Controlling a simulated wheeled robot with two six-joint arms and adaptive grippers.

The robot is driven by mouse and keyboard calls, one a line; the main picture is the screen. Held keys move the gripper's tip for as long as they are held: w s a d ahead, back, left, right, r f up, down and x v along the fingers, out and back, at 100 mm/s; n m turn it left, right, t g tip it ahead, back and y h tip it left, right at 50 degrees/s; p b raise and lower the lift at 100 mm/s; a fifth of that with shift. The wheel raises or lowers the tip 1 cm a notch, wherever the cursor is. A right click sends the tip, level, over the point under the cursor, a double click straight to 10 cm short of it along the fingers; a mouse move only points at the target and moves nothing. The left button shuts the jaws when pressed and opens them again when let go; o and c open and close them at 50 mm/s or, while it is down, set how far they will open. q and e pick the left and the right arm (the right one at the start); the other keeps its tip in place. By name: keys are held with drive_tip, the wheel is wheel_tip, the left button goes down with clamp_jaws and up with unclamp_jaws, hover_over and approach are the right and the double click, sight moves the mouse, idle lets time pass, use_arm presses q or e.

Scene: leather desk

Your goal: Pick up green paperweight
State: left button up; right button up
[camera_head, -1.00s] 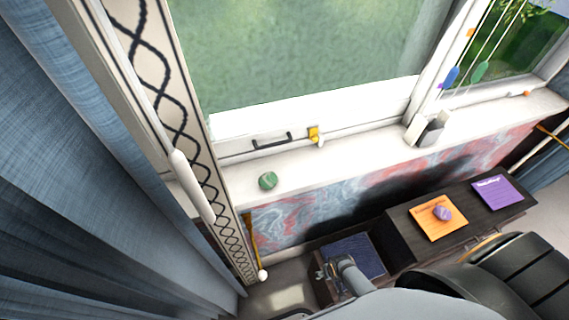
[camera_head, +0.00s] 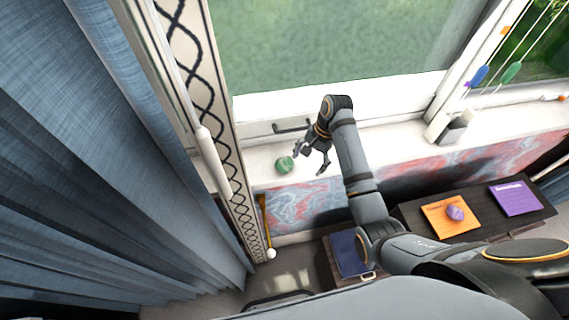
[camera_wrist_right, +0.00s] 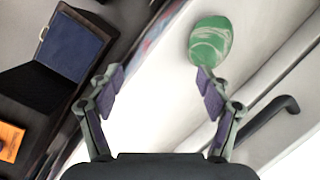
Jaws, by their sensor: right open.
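The green paperweight (camera_head: 284,165) is a rounded, pale-streaked green stone on the white windowsill, near the window frame at left. It also shows in the right wrist view (camera_wrist_right: 210,40), just beyond the tip of the right-hand finger. My right gripper (camera_head: 309,161) is open and empty over the sill, a little to the right of the paperweight. In the right wrist view my right gripper's (camera_wrist_right: 160,80) fingers are spread wide, and the paperweight is off to the right of their middle. I cannot tell whether a finger touches it. My left gripper is not in view.
A black window handle (camera_head: 291,127) is behind my right gripper. A grey-white box (camera_head: 453,130) stands farther right on the sill. Below are a dark desk with an orange note (camera_head: 447,222), a purple stone (camera_head: 455,213) and a purple note (camera_head: 515,199). Blue curtains (camera_head: 90,180) hang at left.

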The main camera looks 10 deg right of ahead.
sight(285, 159)
drive_tip(key=w+a+r+m+g+y, duration=0.1)
drive_tip(key=w+a+r+m, duration=0.2)
drive_tip(key=w+r, duration=0.3)
drive_tip(key=x, duration=0.2)
drive_tip(key=b+x, duration=0.1)
drive_tip(key=x, duration=0.1)
drive_tip(key=shift+s+a+f, duration=0.25)
drive_tip(key=shift+s+a, duration=0.05)
drive_tip(key=shift+s, duration=0.15)
drive_tip(key=x, duration=0.1)
drive_tip(key=p+x, duration=0.2)
drive_tip(key=x, duration=0.1)
drive_tip(key=shift+s+a, duration=0.2)
drive_tip(key=shift+s, duration=0.15)
drive_tip(key=shift+a+f, duration=0.2)
drive_tip(key=shift+f, duration=0.25)
drive_tip(key=c, duration=1.3)
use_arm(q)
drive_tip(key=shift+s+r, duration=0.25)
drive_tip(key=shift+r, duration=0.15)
use_arm(e)
drive_tip(key=shift+c, duration=0.6)
drive_tip(key=shift+r, duration=0.1)
